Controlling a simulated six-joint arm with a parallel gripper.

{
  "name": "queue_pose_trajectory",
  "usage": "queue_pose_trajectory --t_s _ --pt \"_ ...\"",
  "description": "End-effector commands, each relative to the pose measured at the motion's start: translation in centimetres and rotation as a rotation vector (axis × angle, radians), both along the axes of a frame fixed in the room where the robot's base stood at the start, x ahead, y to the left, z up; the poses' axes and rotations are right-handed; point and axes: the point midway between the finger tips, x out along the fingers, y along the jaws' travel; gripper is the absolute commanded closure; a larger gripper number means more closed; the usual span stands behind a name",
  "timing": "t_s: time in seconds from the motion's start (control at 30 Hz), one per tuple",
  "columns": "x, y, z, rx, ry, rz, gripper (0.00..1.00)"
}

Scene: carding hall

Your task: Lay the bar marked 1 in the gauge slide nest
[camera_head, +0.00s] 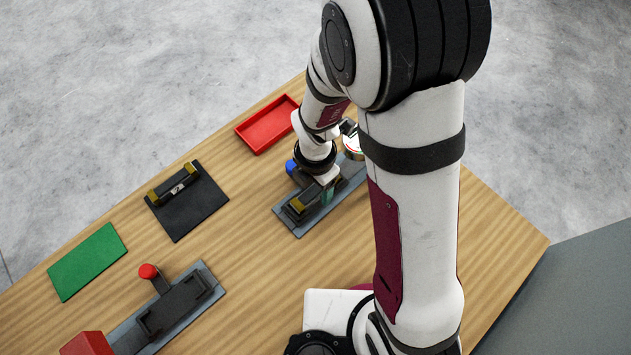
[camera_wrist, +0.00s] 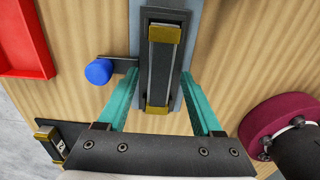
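The gauge slide (camera_head: 284,219) is a grey-blue rail with a black nest and a blue knob (camera_wrist: 98,71) at its side. A dark bar with brass ends (camera_wrist: 159,70) lies lengthwise in the nest; no number on it is readable. My gripper (camera_wrist: 159,78) is open, its teal fingers apart on either side of the bar, with gaps visible. In the head view my gripper (camera_head: 326,190) is over the slide and partly hides it. A second brass-ended bar (camera_head: 174,187) sits on a black stand; its label in the wrist view (camera_wrist: 60,147) looks like a 2.
A red tray (camera_head: 267,124) lies behind the slide. A round dial (camera_head: 352,150) is at the slide's far end. A green mat (camera_head: 88,262) lies at the left. Another fixture with a red knob (camera_head: 148,271) and a red block (camera_head: 87,345) is in front. Bare wood lies between.

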Motion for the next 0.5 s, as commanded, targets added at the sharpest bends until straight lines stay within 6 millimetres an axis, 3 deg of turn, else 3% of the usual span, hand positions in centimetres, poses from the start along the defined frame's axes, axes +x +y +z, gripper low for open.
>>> queue_pose_trajectory --t_s 0.27,0.5 --pt "0.0 0.0 0.7 0.001 -0.001 -0.001 0.33" --pt "0.1 0.1 6.6 0.004 -0.008 -0.001 0.33"
